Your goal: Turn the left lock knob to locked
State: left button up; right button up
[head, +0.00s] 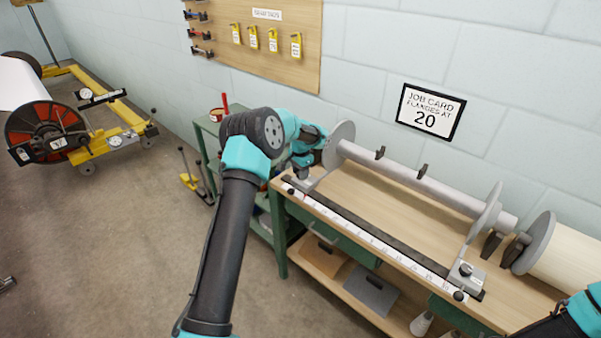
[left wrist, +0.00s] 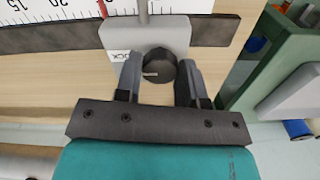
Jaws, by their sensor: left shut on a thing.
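The left lock knob (left wrist: 160,66) is a dark round knob with a pale line across its top, running roughly sideways in the left wrist view. It sits at the edge of a light grey block (left wrist: 146,34) with a partly covered lock label beside it. My left gripper (left wrist: 159,78) is shut on the knob, one finger on each side. In the head view my left gripper (head: 307,152) is at the left end of the rail, partly hidden by my arm, and the knob cannot be made out. My right gripper is out of view.
A ruler rail (head: 375,237) runs along the workbench (head: 345,190) front. A bar with a left flange (head: 339,145) and right flange (head: 484,222) lies behind it. The right block (head: 466,274) stands at the far rail end. A job card (head: 430,111) reads 20.

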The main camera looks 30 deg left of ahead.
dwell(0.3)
pick_arm(q)
jog(key=o, duration=0.9)
notch_tip(320, 180, up, 18)
jog(key=shift+f, duration=0.25)
jog(key=shift+d+f, duration=0.1)
dwell(0.3)
